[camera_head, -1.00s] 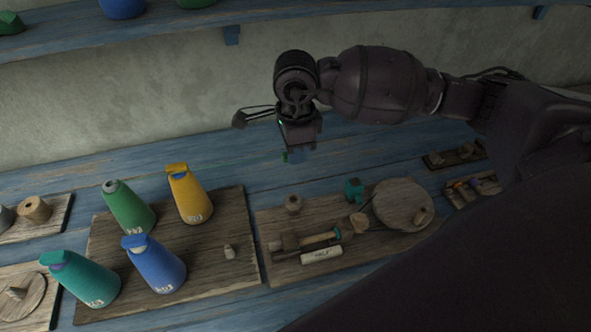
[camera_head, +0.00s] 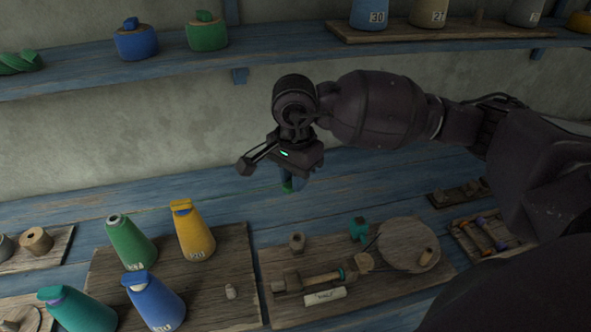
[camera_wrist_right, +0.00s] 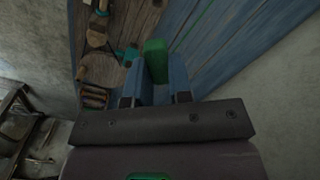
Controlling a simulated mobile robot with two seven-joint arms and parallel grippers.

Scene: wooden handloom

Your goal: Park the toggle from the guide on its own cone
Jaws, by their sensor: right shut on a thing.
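My right gripper (camera_head: 288,178) is shut on a small green toggle (camera_head: 287,187) and holds it above the blue bench, near the back wall. In the right wrist view the green toggle (camera_wrist_right: 156,60) sits between the two fingers (camera_wrist_right: 157,85). A green cone (camera_head: 130,243) stands on the left board with a bare pale top. Beside it, a yellow cone (camera_head: 194,237), a blue cone (camera_head: 155,303) and a teal cone (camera_head: 85,312) each carry a cap-like piece on top. The gripper is to the right of these cones and apart from them. My left gripper is not in view.
A blue shelf (camera_head: 180,64) runs along the wall above. A small peg (camera_head: 231,291) stands on the cone board.

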